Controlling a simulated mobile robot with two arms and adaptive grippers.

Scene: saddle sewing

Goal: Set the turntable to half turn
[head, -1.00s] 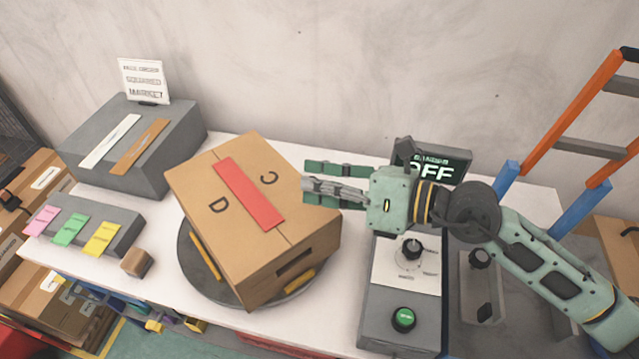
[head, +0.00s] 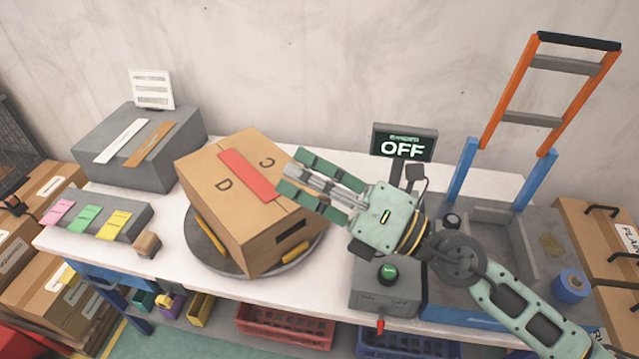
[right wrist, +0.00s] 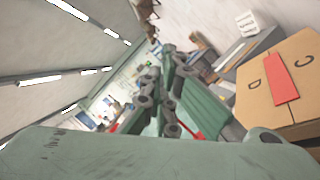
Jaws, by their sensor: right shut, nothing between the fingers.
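The grey round turntable (head: 215,263) sits on the white table with yellow bars on it. A cardboard box (head: 215,205) with a red strip and the letters C and D stands on it, turned at an angle. The box also shows in the right wrist view (right wrist: 262,100). A grey control box (head: 372,300) with a green button (head: 387,273) is to the right; its dial is hidden behind my right gripper. The display (head: 403,149) reads OFF. My right gripper (head: 292,178) is shut and empty, its fingertips over the box's right side in the picture. My left gripper is out of view.
A grey sloped block (head: 160,165) with white and brown strips and a panel with pink, green and yellow cards (head: 85,221) stand left. A small wooden block (head: 147,244) is nearby. An orange and blue frame (head: 492,110) rises at right.

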